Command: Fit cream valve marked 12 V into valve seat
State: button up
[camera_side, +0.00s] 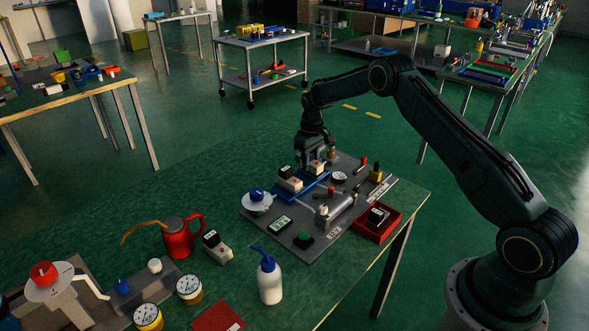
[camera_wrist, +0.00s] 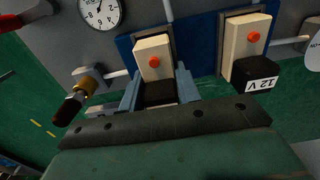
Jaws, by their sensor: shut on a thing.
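My gripper (camera_side: 312,158) is over the blue manifold (camera_side: 318,189) on the grey panel. In the wrist view its two fingers (camera_wrist: 160,92) are shut on a cream valve (camera_wrist: 152,52) with an orange-red button and black end; it also shows in the side view (camera_side: 317,168). No marking on this valve is readable. It is at the manifold's left dark-rimmed seat (camera_wrist: 171,31) in the wrist view; I cannot tell whether it is fully down. A second cream valve (camera_wrist: 247,38), its black end labelled 12 V, stands in the right seat.
A dial gauge (camera_wrist: 99,11) and a brass fitting (camera_wrist: 86,87) are left of the held valve. A red tray (camera_side: 392,225) holds a black-and-cream part.

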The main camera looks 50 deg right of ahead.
aim_at(311, 153)
jog(key=shift+f, duration=0.45)
jog(key=o, duration=1.2)
jog(key=shift+c, duration=0.2)
jog(key=shift+r, duration=0.1)
notch_tip(311, 153, up, 14)
jog(key=shift+f, duration=0.2)
